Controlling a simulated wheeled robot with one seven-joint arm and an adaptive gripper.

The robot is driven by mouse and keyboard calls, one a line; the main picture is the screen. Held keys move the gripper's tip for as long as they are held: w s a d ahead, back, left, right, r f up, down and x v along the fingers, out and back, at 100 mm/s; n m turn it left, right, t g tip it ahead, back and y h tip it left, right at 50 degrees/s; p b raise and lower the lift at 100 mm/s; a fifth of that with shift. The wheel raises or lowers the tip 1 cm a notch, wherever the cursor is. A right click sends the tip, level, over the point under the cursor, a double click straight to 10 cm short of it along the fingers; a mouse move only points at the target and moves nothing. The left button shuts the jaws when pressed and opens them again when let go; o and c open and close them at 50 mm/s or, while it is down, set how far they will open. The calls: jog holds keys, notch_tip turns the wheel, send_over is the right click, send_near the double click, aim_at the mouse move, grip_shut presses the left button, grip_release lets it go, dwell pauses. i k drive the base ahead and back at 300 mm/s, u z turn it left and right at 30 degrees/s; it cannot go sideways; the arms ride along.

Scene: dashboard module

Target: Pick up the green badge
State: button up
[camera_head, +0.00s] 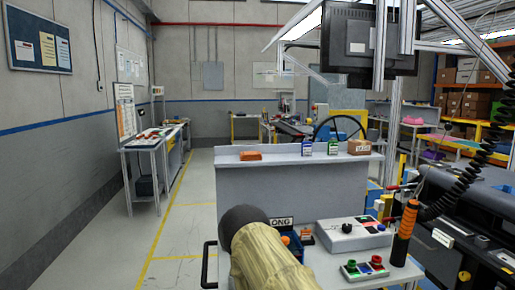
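The green badge (333,146) stands upright on the flat top of a grey panel (298,205), right of the middle of the head view. It looks small, with a white part on its face. A similar blue badge (307,148) stands just left of it, with a gap between them. My arm, beige with a dark rounded end, rises from the bottom edge, in front of and below the panel, well apart from the badge. The fingers of my gripper do not show.
An orange block (250,156) and a brown box (359,147) share the panel's top. In front are a grey control box (350,236), a button box (365,268) and an orange-handled tool (405,232). A monitor (362,45) hangs above. Open floor lies left.

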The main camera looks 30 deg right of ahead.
aim_at(333, 145)
jog(key=u, duration=1.8)
jog(key=k, duration=1.7)
jog(key=z, duration=2.35)
jog(key=i, duration=0.45)
jog(key=z, duration=0.05)
